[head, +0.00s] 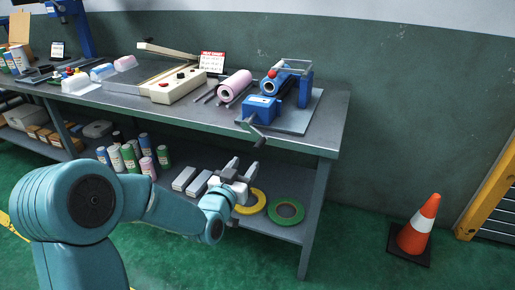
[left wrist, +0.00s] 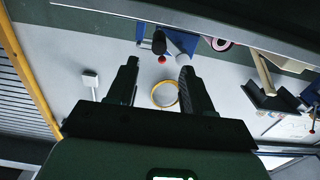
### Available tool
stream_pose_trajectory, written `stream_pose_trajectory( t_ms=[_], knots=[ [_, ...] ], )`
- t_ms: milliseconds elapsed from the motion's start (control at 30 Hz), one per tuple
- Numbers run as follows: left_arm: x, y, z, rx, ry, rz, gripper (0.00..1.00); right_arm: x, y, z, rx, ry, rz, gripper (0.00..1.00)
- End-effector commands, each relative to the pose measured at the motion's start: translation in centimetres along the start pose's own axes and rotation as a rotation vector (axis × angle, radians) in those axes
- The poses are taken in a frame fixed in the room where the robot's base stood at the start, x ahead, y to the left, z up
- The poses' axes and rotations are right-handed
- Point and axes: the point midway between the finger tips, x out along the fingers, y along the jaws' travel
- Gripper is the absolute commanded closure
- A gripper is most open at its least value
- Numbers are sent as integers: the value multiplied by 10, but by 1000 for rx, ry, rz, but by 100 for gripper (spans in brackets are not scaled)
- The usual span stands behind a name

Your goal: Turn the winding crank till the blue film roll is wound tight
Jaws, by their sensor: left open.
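The blue winder (head: 262,108) stands on a grey plate at the right end of the workbench, with a red knob on top. The blue film roll (head: 276,84) lies in it, partly hidden by its frame. The winding crank (head: 252,132) hangs over the bench's front edge, its dark grip low. My left gripper (head: 243,167) is open and empty below the crank, apart from it. In the left wrist view, which looks upside down, the crank's dark grip (left wrist: 158,43) appears beyond the spread fingers (left wrist: 159,66). My right gripper is not in view.
The bench top (head: 325,135) overhangs a lower shelf with bottles, a yellow ring (head: 254,203) and a green ring (head: 286,211). A pink roll (head: 235,86) lies left of the winder. A traffic cone (head: 416,230) stands right; floor between is clear.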

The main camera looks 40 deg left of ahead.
Motion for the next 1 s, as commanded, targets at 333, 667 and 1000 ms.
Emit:
stream_pose_trajectory(
  t_ms=[333, 667, 1000],
  knots=[
    [78, 2, 0, -1, 0, -1, 49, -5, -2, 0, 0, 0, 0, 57],
    [102, 2, 0, -1, -1, -1, 49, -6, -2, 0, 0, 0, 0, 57],
    [102, 2, 0, -1, -1, -1, 95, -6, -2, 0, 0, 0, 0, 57]
  ],
)
